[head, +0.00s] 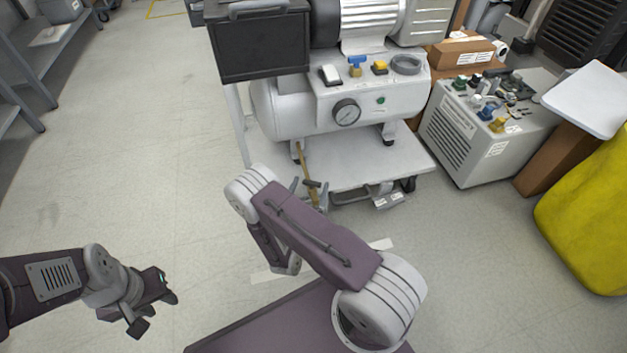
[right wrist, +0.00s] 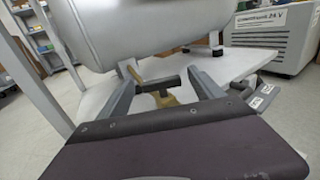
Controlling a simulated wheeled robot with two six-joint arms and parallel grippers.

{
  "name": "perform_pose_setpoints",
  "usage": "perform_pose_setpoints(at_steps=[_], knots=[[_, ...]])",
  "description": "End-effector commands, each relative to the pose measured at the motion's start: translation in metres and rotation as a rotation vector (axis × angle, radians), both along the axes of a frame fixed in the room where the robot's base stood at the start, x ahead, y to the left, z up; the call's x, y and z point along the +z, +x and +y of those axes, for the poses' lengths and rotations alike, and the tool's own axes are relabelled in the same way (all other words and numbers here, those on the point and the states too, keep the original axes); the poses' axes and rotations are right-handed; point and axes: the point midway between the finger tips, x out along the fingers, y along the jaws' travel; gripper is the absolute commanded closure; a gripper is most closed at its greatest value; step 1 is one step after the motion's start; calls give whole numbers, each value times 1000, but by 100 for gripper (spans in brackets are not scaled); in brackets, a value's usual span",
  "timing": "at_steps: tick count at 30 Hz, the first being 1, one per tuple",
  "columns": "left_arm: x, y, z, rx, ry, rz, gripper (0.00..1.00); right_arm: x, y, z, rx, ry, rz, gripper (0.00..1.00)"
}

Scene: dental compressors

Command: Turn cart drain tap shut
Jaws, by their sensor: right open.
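The drain tap (head: 304,165) is a brass-coloured piece with a dark bar-shaped handle, low under the front of the white compressor tank (head: 270,108) on the cart. My right gripper (head: 309,192) is at the tap, partly hidden by my forearm in the head view. In the right wrist view, the tap's dark handle (right wrist: 158,86) lies between the two spread fingers of my right gripper (right wrist: 165,88). I cannot tell whether a finger touches it. My left gripper (head: 156,312) hangs empty over the floor at the lower left, fingers apart.
The white cart shelf (head: 355,170) lies behind the tap, with a cart leg (head: 238,125) to the left. Floor at the left is clear.

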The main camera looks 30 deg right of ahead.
Motion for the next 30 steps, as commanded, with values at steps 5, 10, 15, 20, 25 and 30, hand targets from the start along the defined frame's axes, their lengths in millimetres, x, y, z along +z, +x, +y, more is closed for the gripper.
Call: perform_pose_setpoints(at_steps=[5, 10, 15, 20, 25, 30], knots=[[-30, 0, 0, 0, 0, 1, 64, -6, 24, -25, -5, 0, -3, 24], [-36, 0, 0, 0, 0, 1, 64, -2, 36, -35, -2, -1, -1, 24], [-35, 0, 0, 0, 0, 1, 64, 0, 37, -35, -1, -2, 1, 24], [-35, 0, 0, 0, 0, 1, 64, 0, 37, -35, -1, -2, 1, 46], [-35, 0, 0, 0, 0, 1, 64, 0, 37, -35, -1, -1, 1, 86], [-34, 0, 0, 0, 0, 1, 64, 0, 37, -35, -13, -1, 1, 86]])
